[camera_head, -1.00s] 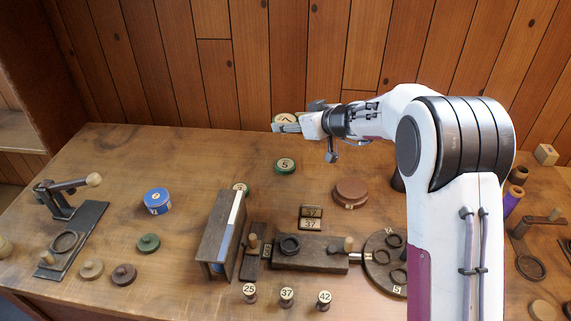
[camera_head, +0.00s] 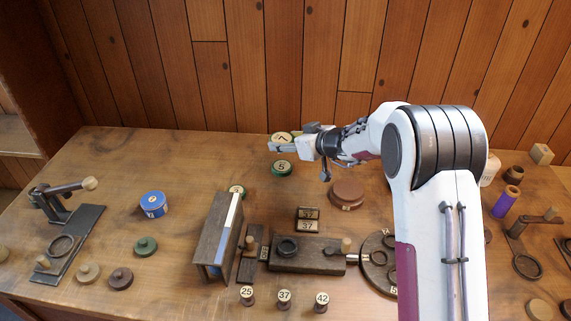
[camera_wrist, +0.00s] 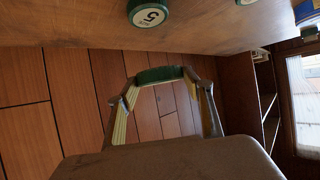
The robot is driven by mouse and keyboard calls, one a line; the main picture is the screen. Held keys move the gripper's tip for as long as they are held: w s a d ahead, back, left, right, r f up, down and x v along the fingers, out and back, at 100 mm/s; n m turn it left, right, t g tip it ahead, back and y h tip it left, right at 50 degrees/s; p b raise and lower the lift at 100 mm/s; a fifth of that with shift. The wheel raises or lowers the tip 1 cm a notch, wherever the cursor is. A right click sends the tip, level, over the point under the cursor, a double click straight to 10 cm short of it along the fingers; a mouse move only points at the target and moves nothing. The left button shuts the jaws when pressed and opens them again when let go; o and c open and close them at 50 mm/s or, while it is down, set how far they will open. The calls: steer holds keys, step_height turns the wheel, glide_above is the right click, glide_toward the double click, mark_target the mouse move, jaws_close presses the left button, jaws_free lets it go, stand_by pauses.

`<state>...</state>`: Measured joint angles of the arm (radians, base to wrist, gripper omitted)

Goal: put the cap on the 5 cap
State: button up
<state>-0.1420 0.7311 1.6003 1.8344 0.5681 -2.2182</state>
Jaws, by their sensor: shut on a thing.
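The 5 cap (camera_head: 282,168) is a green disc with a cream top marked 5, lying flat on the table toward the back. It also shows at the top of the wrist view (camera_wrist: 150,14). My gripper (camera_head: 284,146) is above and behind it in the head view, apart from it. My gripper is shut on a green cap (camera_head: 281,138) with a pale label that seems to read 7. In the wrist view that held cap (camera_wrist: 160,75) shows edge-on between the two fingertips (camera_wrist: 166,92). Its underside is hidden.
A round brown box (camera_head: 347,195) stands right of the 5 cap. A blue tin (camera_head: 153,204) is at the left. The table around the 5 cap is clear; the plank wall (camera_head: 250,70) is behind.

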glide_above(288, 171)
steer(key=shift+w+a+f, duration=0.1)
steer(key=shift+f, duration=1.05)
steer(key=shift+w+a+f, duration=0.1)
steer(key=shift+f, duration=1.05)
steer(key=shift+f, duration=1.9)
steer(key=shift+f, duration=0.55)
steer(key=o, duration=1)
steer(key=shift+c, duration=0.2)
steer(key=shift+r, duration=0.1)
steer(key=shift+r, duration=0.4)
steer(key=shift+s+d+r, duration=0.15)
steer(key=shift+d+r, duration=0.1)
steer(key=v, duration=1.1)
